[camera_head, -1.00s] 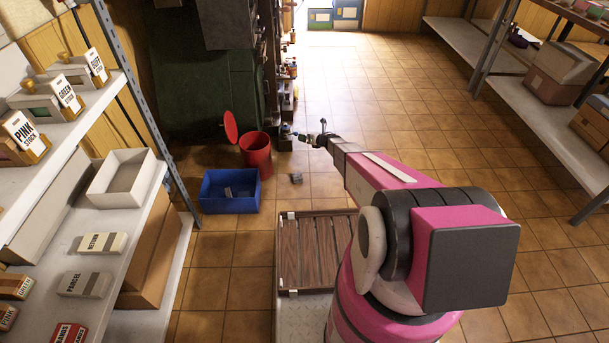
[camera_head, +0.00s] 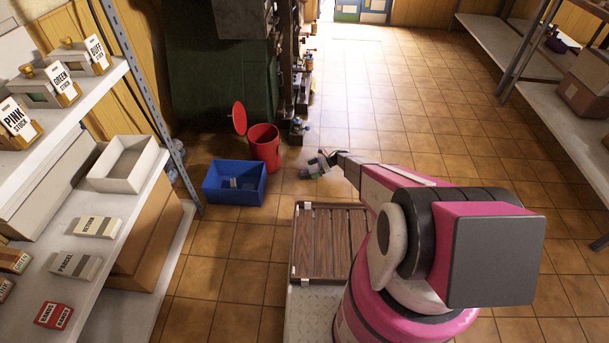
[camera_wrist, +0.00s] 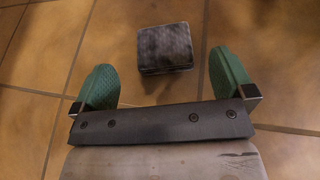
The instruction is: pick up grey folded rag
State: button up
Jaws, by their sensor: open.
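The grey folded rag (camera_wrist: 165,47) lies on the tiled floor, a small dark square pad with rounded corners. In the wrist view it sits just beyond my gripper (camera_wrist: 163,75), roughly centred between the two green fingertips. The fingers are spread apart with nothing between them. In the head view my gripper (camera_head: 318,168) is low over the floor, and the rag (camera_head: 304,174) shows only as a small grey patch just left of it, partly hidden. I cannot tell the exact height of the fingers above the floor.
A blue bin (camera_head: 235,190) and a red bucket (camera_head: 265,150) with a red lid (camera_head: 239,118) stand left of the rag. A slatted wooden tray (camera_head: 325,245) is beside my arm. Shelving (camera_head: 70,220) with boxes lines the left. The floor to the right is clear.

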aim_at(304, 172)
jog(key=shift+x, duration=3.1)
jog(key=shift+w, duration=0.15)
jog(key=shift+c, duration=0.3)
jog(key=c, duration=0.9)
